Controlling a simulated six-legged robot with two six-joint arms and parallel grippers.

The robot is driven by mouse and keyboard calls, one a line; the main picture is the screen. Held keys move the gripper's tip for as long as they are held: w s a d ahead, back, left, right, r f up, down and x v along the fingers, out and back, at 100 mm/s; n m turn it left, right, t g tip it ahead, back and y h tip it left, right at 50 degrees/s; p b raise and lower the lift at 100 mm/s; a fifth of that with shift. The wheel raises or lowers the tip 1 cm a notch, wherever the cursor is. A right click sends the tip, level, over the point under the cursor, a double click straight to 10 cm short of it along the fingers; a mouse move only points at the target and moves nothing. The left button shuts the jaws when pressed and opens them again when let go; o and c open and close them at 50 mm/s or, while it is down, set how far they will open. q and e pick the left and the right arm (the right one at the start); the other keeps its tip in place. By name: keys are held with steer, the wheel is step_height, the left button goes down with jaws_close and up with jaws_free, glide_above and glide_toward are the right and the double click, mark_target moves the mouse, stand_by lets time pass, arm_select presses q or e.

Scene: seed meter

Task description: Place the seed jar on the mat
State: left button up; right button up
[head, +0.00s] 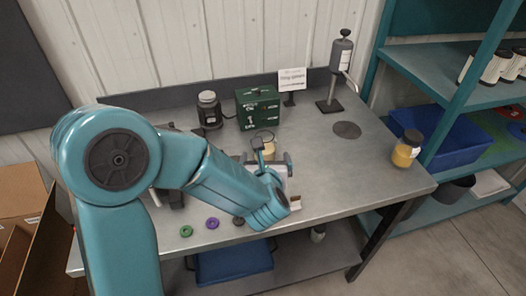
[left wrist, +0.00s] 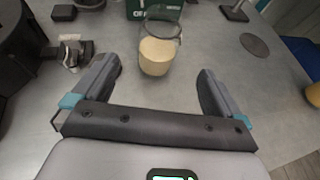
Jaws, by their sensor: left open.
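A jar with a dark lid, yellow contents and a pale label (head: 404,152) stands at the table's right edge. It shows partly at the right edge of the left wrist view (left wrist: 314,95). A dark round mat (head: 347,130) lies flat and bare on the table, left of and behind that jar; the left wrist view has it too (left wrist: 255,45). My left gripper (head: 266,158) is open. Just beyond its fingers (left wrist: 157,68) stands a clear vessel with pale yellow contents (left wrist: 156,54), upright and apart from both fingers. My arm partly hides this vessel in the head view (head: 266,150).
A green box (head: 258,108), a dark device with a round top (head: 208,110), a small sign (head: 292,79) and a grey dispenser stand (head: 330,104) line the back. Green (head: 186,231) and purple (head: 212,223) rings lie at the front. The table right of my gripper is clear.

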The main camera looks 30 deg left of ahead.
mark_target(266, 153)
arm_select(q)
steer(key=x, duration=0.5)
steer(key=shift+d+p, duration=0.1)
steer(key=shift+p, duration=0.2)
steer(key=shift+w+a+f, duration=0.15)
steer(key=shift+w+a, duration=0.25)
steer(key=p+x, duration=0.1)
steer(key=x, duration=0.3)
steer(key=shift+w+a+f+p, duration=0.2)
steer(key=shift+a+p, duration=0.1)
steer(key=shift+p, duration=0.1)
steer(key=shift+s+d+r, duration=0.1)
steer(key=shift+c, duration=0.3)
steer(key=c, duration=1.3)
steer(key=shift+r, duration=0.1)
